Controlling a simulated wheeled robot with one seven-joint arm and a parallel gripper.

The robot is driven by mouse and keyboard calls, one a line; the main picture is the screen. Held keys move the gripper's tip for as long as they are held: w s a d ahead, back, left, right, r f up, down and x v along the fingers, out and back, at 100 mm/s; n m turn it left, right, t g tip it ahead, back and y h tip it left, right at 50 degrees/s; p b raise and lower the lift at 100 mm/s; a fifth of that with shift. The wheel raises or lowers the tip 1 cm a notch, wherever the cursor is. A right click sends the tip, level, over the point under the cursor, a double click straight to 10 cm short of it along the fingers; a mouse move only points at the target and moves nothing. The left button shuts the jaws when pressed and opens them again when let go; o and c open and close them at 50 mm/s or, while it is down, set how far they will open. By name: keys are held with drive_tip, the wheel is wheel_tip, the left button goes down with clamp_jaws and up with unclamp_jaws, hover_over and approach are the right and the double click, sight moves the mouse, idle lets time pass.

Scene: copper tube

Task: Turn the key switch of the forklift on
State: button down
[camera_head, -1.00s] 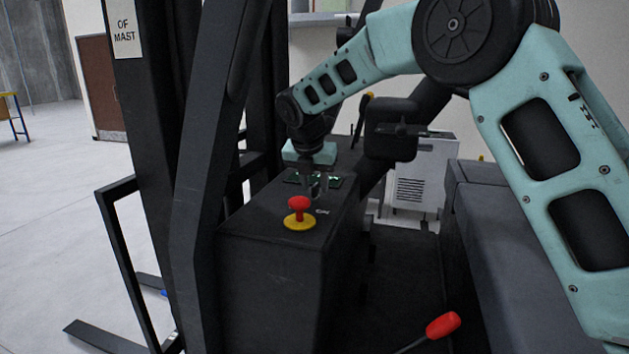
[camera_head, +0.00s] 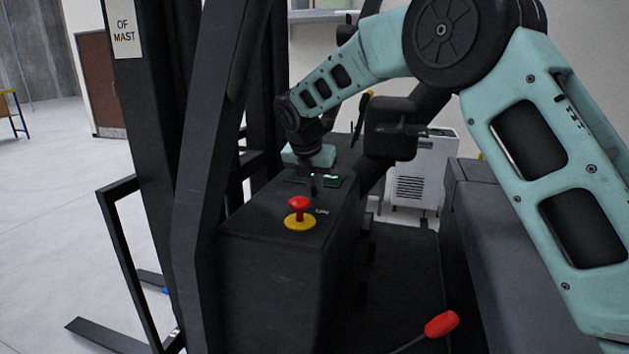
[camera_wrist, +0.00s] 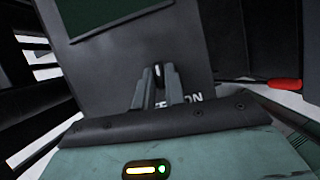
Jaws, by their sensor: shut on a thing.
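The forklift's dark console (camera_head: 275,245) stands in the middle of the head view. My gripper (camera_head: 313,187) points down onto its top, just behind the red emergency button. In the wrist view my gripper (camera_wrist: 158,75) has its two grey fingers closed around the small key (camera_wrist: 158,71) of the key switch. The key is mostly hidden by the fingers. White lettering ending in "ON" (camera_wrist: 190,98) shows on the console beside the fingers, partly covered by them. The key's exact angle cannot be told.
A red mushroom button on a yellow base (camera_head: 299,214) stands close in front of my gripper. A dark green display (camera_wrist: 115,15) lies beyond the fingers. Black mast posts (camera_head: 205,180) rise at left. A red-knobbed lever (camera_head: 441,324) and dark seat (camera_head: 500,250) are at right.

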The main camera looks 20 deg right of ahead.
drive_tip(key=m+g+p, duration=0.1)
drive_tip(key=m+p, duration=0.2)
drive_tip(key=m+g+h+p, duration=0.1)
drive_tip(key=m+p, duration=0.2)
drive_tip(key=shift+w+a+r, duration=0.1)
drive_tip(key=shift+r, duration=0.1)
drive_tip(key=m+g+p, duration=0.1)
drive_tip(key=m, duration=0.1)
drive_tip(key=m+p, duration=0.2)
drive_tip(key=m, duration=0.1)
drive_tip(key=shift+w+f+g+h+p, duration=0.15)
drive_tip(key=shift+g+h+p, duration=0.15)
drive_tip(key=shift+g+h, duration=0.1)
drive_tip(key=c, duration=1.5)
unclamp_jaws()
drive_tip(key=shift+o, duration=0.2)
drive_tip(key=p+v, duration=0.1)
drive_tip(key=v, duration=1.6)
